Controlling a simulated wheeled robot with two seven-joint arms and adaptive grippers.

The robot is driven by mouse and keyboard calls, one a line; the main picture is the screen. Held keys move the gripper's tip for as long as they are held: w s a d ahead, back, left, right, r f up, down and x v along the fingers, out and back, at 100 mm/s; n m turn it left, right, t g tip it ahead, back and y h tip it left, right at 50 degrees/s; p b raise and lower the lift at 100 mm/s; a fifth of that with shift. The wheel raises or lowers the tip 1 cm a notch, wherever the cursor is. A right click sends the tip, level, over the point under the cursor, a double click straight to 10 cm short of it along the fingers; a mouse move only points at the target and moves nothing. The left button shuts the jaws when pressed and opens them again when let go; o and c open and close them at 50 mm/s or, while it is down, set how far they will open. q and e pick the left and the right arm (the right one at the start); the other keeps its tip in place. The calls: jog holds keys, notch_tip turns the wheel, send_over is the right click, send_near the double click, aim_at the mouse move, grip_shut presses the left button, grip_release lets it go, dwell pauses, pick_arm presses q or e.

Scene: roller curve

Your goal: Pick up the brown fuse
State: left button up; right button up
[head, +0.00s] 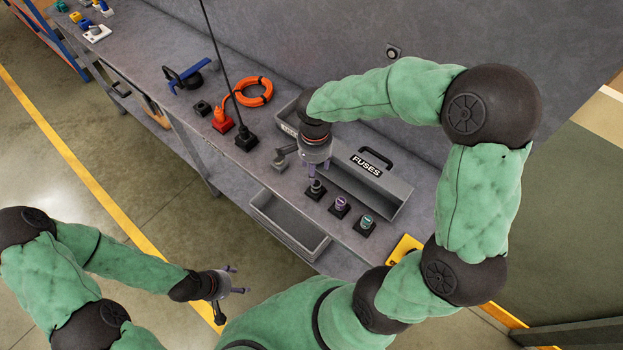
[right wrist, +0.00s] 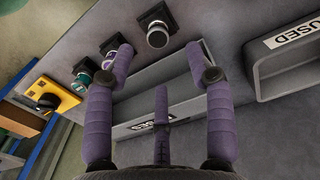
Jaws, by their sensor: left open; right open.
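No fuse that is clearly brown shows in either view. A row of round fuses stands on black square bases at the bench's front edge: a grey one (head: 316,187), a purple one (head: 341,203) and a teal one (head: 366,221). In the right wrist view the grey fuse (right wrist: 157,37), purple fuse (right wrist: 111,46) and teal fuse (right wrist: 84,77) stand beyond my fingers. My right gripper (head: 319,173) is open and empty above the bench, just behind the grey fuse. My left gripper (head: 235,281) is open and empty, low in front of the bench.
A grey toolbox labelled FUSES (head: 403,190) stands behind the row; a tray labelled USED (right wrist: 258,70) is beside it. An open drawer (head: 290,245) juts from the bench front.

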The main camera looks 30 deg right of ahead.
aim_at(316, 183)
jog(key=f, duration=0.3)
jog(key=shift+s+f+b, duration=0.25)
jog(key=shift+s+b, duration=0.05)
jog(key=shift+s, duration=0.05)
jog(key=shift+w+f, duration=0.15)
jog(key=shift+f, duration=0.3)
jog(key=f, duration=0.2)
jog(key=f+b, duration=0.1)
jog(key=f, duration=0.1)
jog(key=shift+d+f, duration=0.2)
jog(key=shift+f, duration=0.2)
grip_shut()
